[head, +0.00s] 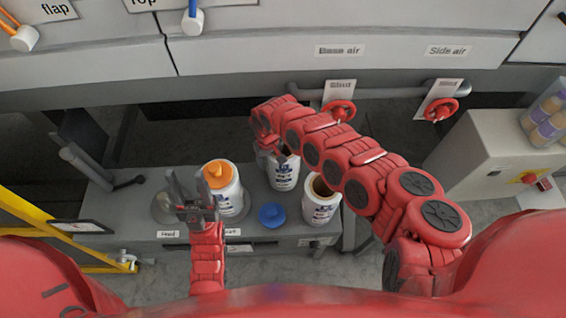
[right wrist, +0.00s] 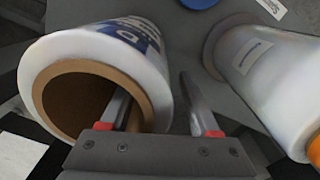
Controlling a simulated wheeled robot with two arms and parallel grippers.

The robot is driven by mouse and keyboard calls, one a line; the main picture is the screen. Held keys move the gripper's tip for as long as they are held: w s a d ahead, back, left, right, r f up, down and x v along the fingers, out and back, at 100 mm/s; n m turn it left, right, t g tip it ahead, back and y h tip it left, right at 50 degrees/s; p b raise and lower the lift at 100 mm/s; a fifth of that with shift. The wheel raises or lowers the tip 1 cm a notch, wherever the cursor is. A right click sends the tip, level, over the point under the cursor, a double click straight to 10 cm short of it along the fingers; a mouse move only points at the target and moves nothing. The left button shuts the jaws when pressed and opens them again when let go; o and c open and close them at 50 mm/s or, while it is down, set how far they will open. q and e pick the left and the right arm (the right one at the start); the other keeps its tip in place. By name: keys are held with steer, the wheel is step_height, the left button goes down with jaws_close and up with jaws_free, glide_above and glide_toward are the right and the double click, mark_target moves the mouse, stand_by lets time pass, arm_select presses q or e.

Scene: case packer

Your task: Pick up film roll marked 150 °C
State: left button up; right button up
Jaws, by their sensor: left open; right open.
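Three white film rolls stand on the grey bench. The middle roll (head: 284,176) has blue print and is at my right gripper (head: 272,150). In the right wrist view this roll (right wrist: 150,50) shows an open brown core. One finger of the open right gripper (right wrist: 155,100) overlaps the core opening, the other is outside the wall; I cannot tell whether they touch. The left roll (head: 232,200) has an orange plug (head: 217,174). My left gripper (head: 190,190) is open beside it. The right roll (head: 320,203) has an open brown core. No 150 °C marking is readable.
A blue cap (head: 272,215) lies on the bench (head: 290,240) between the rolls. The orange-plugged roll (right wrist: 265,75) also shows in the right wrist view. Red valve wheels (head: 340,110) and a pipe are behind. A grey cabinet (head: 490,155) stands at right, a yellow frame (head: 40,225) at left.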

jaws_close()
stand_by(0.3)
stand_by(1.1)
